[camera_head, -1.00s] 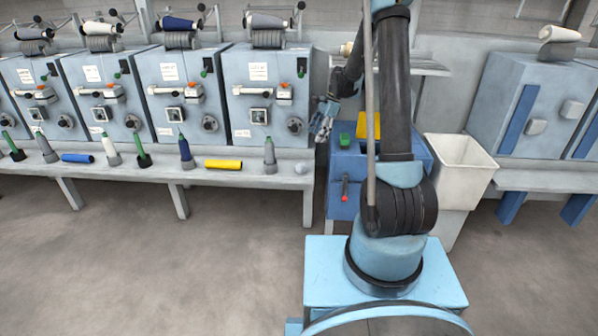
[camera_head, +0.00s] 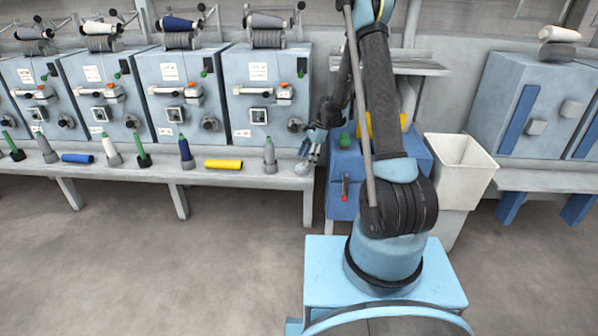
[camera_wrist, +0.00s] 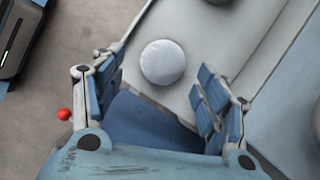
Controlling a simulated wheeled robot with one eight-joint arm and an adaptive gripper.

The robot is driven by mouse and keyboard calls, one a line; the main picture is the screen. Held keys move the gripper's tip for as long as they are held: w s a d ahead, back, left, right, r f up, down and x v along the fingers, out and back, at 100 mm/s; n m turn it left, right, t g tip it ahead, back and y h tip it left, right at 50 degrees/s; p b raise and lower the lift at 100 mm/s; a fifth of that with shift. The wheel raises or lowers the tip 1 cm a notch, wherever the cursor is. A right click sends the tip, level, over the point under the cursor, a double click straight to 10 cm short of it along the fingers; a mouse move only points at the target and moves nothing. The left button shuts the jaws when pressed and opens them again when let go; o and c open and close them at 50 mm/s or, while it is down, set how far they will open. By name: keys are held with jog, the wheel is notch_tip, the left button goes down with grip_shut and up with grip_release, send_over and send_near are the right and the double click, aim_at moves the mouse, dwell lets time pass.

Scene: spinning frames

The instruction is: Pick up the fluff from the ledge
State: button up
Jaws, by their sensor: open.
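The fluff, a round pale grey ball (camera_wrist: 163,62), lies on the light grey ledge (camera_wrist: 185,22) near its edge. In the head view it sits at the right end of the ledge (camera_head: 240,178), and my gripper (camera_head: 307,152) is right over it and partly covers it. In the wrist view my gripper (camera_wrist: 160,88) is open with nothing between its fingers. The ball shows just beyond the fingertips, about midway between the two fingers. I cannot tell the exact height of the fingers above the ledge.
A blue cabinet (camera_head: 340,207) with a red-knobbed lever (camera_head: 345,183) stands right of the ledge, close to my arm. A grey bobbin (camera_head: 269,152) and a yellow tube (camera_head: 223,164) are left of the ball. A white bin (camera_head: 462,160) stands farther right.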

aim_at(302, 165)
jog(key=shift+w+x, duration=0.15)
jog(key=shift+x, duration=1.1)
jog(key=shift+w+x, duration=0.2)
jog(key=shift+x, duration=1.05)
jog(key=shift+a, duration=0.15)
jog(key=c, duration=0.9)
